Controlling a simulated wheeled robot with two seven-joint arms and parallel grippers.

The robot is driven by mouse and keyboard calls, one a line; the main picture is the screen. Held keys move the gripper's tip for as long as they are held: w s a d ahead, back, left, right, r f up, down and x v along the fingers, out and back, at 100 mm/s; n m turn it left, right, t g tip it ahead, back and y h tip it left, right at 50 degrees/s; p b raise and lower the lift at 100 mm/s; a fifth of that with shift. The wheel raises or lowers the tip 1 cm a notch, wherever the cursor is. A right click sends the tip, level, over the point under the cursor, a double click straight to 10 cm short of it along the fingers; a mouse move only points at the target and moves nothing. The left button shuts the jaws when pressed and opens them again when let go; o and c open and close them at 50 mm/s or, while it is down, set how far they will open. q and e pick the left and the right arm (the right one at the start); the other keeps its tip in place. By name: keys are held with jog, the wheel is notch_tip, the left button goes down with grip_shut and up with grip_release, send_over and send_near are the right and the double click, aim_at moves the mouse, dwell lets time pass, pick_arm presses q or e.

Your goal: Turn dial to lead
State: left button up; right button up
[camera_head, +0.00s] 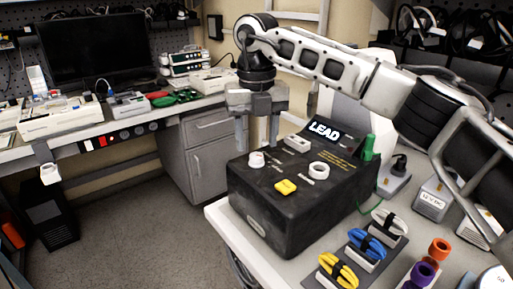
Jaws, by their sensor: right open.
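A black box (285,225) stands on the white table at the right. Its display (324,131) reads "LEAD". On its top are a white dial (257,160) at the back left, a larger round white dial (319,170) nearer the right, a yellow button (286,187) near the front and a white block (298,143) at the back. My right gripper (257,146) is open and points down over the back left of the box, behind the back-left white dial. I see nothing between its fingers, and it appears apart from the dial. My left gripper is not in view.
Bundled white, blue and yellow cables (339,271) lie in front right of the box, near orange and purple spools (423,273). A green piece (369,146) is at the box's right. A workbench with a monitor (92,48) is at the back left. Floor lies between.

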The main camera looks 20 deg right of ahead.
aim_at(256, 155)
notch_tip(256, 155, up, 13)
jog(key=shift+p, duration=0.35)
jog(key=shift+f, duration=0.15)
